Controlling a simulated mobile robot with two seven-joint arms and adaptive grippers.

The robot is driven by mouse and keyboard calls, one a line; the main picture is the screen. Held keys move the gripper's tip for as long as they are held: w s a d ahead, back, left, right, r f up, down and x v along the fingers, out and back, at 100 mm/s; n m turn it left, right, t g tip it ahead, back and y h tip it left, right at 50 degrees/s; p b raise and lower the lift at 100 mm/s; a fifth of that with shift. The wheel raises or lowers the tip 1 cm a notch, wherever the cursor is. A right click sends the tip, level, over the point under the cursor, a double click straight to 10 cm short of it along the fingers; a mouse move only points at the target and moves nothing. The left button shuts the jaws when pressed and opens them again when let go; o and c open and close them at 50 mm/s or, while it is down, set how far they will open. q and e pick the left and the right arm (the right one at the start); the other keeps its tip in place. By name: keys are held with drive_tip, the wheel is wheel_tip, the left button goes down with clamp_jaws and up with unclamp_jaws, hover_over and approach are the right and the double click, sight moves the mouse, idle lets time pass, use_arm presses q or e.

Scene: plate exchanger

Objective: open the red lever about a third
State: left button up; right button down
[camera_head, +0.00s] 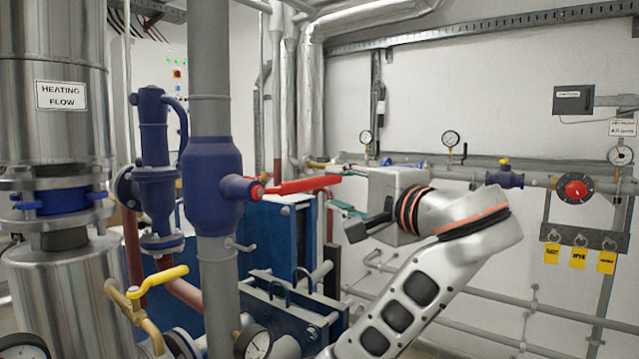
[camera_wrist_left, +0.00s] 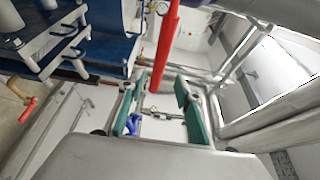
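The red lever (camera_head: 300,186) sticks out to the right from a blue valve body (camera_head: 211,187) on a grey vertical pipe. It lies almost level in the head view. My left gripper (camera_head: 343,188) is at the lever's free end, one finger above it and one below. The fingers are open. In the left wrist view the red lever (camera_wrist_left: 166,45) comes down from the top, and its end lies between the teal-padded fingertips (camera_wrist_left: 160,84). Gaps show on both sides, so I see no grip on it. My right gripper is in neither view.
A yellow lever (camera_head: 158,282) sits low on the left. Blue plate exchanger frames (camera_head: 268,235) stand behind the valve. A pressure gauge (camera_head: 253,343) is at the bottom. A red round knob (camera_head: 576,189) and yellow tags (camera_head: 579,257) are on the right wall.

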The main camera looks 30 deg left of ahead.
sight(318, 184)
use_arm(q)
drive_tip(key=p+x, duration=0.1)
drive_tip(key=x, duration=0.6)
clamp_jaws()
